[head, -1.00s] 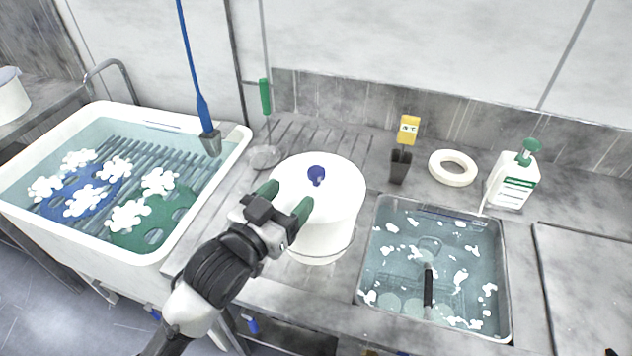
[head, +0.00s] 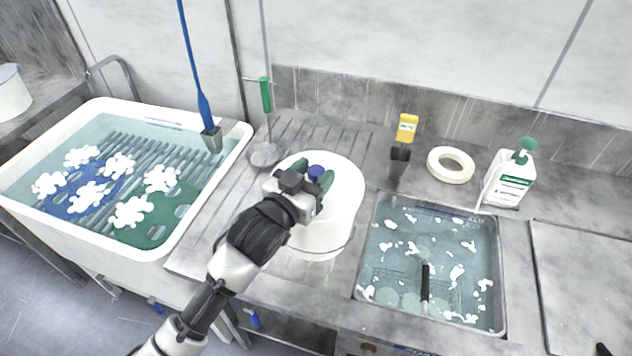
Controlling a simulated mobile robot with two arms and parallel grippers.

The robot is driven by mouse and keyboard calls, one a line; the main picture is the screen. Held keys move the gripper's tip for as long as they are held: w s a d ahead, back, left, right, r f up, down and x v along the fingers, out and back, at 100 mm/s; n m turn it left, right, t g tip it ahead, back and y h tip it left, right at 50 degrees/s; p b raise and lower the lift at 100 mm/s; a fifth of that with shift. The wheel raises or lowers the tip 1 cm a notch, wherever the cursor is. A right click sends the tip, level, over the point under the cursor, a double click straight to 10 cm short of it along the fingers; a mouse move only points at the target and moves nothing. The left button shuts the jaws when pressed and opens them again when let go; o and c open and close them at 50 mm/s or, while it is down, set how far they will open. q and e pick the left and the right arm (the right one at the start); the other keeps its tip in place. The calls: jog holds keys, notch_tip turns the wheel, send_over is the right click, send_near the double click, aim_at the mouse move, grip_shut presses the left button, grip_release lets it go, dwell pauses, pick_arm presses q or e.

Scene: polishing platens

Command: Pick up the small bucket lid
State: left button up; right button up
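The small bucket (head: 322,240) is white and stands upright on the steel counter. The gripper body hides the near left part of the lid and the lower part of the knob. I cannot tell whether the fingers touch the knob. My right gripper is not in view.
A soapy sink (head: 363,262) is right of the bucket. A large white tub (head: 236,140) of water with foam-covered platens is at left. A ladle (head: 265,153), white ring (head: 451,165) and soap bottle (head: 509,180) are at the back.

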pick_arm(q)
jog(key=c, duration=0.7)
